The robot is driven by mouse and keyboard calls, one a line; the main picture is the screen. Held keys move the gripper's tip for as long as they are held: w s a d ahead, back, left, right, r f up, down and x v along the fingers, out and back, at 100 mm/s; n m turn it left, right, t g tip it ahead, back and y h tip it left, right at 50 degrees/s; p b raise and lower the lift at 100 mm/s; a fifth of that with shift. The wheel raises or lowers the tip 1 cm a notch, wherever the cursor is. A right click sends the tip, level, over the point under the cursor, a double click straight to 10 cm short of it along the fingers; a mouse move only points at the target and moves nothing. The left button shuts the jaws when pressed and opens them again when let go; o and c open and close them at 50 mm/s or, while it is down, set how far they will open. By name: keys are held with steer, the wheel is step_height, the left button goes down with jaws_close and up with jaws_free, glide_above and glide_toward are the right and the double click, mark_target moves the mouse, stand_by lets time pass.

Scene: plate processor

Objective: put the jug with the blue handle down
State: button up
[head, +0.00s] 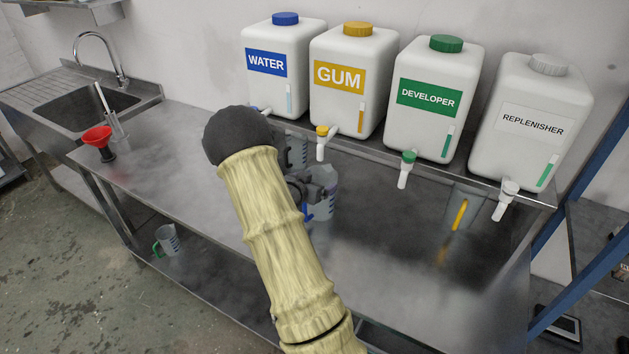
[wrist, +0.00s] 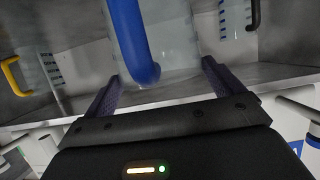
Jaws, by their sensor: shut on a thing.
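The jug with the blue handle is a clear grey jug (head: 326,200) with marks on its side, in the middle of the head view. Its body also shows in the wrist view (wrist: 178,40), with the blue handle (wrist: 130,42) towards my gripper (wrist: 160,72). My gripper's two dark fingers are on either side of the jug and shut on it. In the head view my gripper (head: 311,187) is partly hidden behind my forearm, which also covers part of the jug's left side. I cannot tell whether the jug's base touches the steel bench (head: 390,265).
A dark-handled jug (head: 297,152) stands behind, below the water tank (head: 285,90). A yellow-handled jug (head: 466,205) stands to the right, below the replenisher tank (head: 525,90). A red funnel (head: 97,137) is at the left. The front right of the bench is clear.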

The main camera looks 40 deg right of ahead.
steer(key=shift+s, duration=0.1)
steer(key=o, duration=1)
steer(key=shift+f, duration=0.1)
steer(key=b+v, duration=0.1)
steer(key=v, duration=1.1)
steer(key=shift+b, duration=0.3)
steer(key=shift+a, duration=0.1)
